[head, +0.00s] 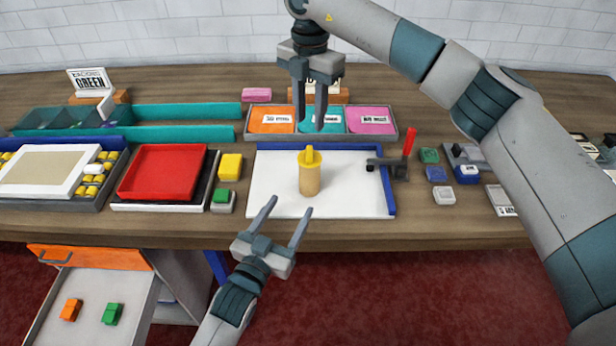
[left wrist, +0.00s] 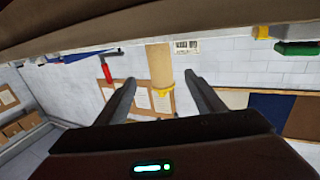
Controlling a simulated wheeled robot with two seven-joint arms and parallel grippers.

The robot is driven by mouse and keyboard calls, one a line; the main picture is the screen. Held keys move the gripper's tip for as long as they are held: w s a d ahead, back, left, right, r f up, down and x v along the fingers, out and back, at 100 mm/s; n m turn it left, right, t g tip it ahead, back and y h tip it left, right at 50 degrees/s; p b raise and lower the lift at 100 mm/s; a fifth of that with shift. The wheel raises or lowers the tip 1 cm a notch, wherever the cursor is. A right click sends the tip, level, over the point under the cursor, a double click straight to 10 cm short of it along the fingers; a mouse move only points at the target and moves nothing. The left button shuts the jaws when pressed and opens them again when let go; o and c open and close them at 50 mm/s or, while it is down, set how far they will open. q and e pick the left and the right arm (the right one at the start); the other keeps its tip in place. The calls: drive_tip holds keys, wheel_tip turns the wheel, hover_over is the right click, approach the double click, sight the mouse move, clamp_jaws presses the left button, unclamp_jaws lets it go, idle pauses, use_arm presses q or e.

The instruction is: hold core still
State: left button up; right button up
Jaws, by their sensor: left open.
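The core, a tan cylinder (head: 310,180) with a yellow top (head: 311,158), stands upright on the white board (head: 275,180). My left gripper (head: 290,206) is open in front of the board, its fingers pointing toward the core with a gap before it. In the left wrist view, which is upside down, the core (left wrist: 158,65) shows between the two fingertips (left wrist: 160,80), with nothing gripped. My right gripper (head: 310,126) hangs fingers down behind the core, above the bins; its fingers are apart and empty.
Blue rails edge the board (head: 390,190). A black fixture with a red handle (head: 409,143) stands at its right. A red tray (head: 160,172) and yellow block (head: 230,166) lie left. Orange, teal and pink bins (head: 371,121) stand behind. An open drawer (head: 92,290) juts out at front left.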

sight(306, 183)
use_arm(q)
drive_tip(key=x, duration=1.3)
drive_tip(key=c, duration=1.3)
drive_tip(key=shift+c, duration=0.2)
use_arm(e)
drive_tip(key=o, duration=0.6)
drive_tip(key=shift+o, duration=0.2)
wheel_tip(306, 183, up, 3)
drive_tip(key=n, duration=2.5)
drive_tip(key=shift+a+f, duration=0.1)
drive_tip(key=shift+a, duration=0.05)
